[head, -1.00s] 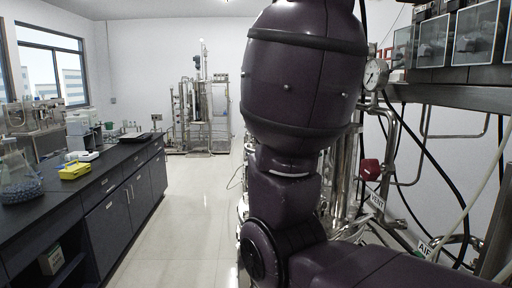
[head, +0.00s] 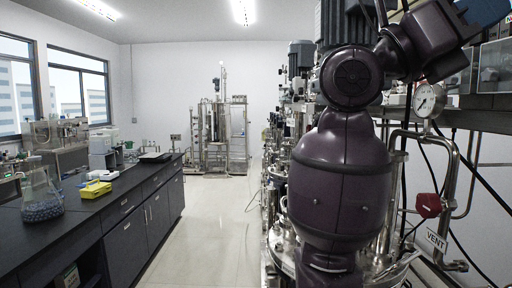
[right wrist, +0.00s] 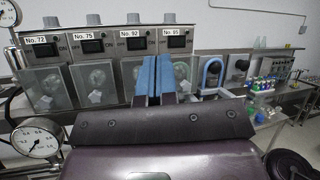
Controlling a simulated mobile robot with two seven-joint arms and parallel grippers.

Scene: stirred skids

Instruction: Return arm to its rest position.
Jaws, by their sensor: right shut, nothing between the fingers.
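My right arm stands raised at the right of the head view, its dark purple links in front of the steel skid. The right gripper shows in the right wrist view as two blue fingers (right wrist: 152,76) pressed side by side, with nothing between them. Part of its blue end also shows at the top right corner of the head view (head: 484,12). It points towards a row of pump boxes (right wrist: 95,85) with labels No. 72, No. 75, No. 92 and No. 95. My left gripper is not in view.
A pressure gauge (head: 428,100), a red valve handle (head: 428,205) and a VENT label (head: 437,240) are close to the right arm. A dark bench (head: 90,225) with a flask (head: 40,195) and a yellow rack (head: 95,189) runs along the left. The floor aisle (head: 208,235) is clear.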

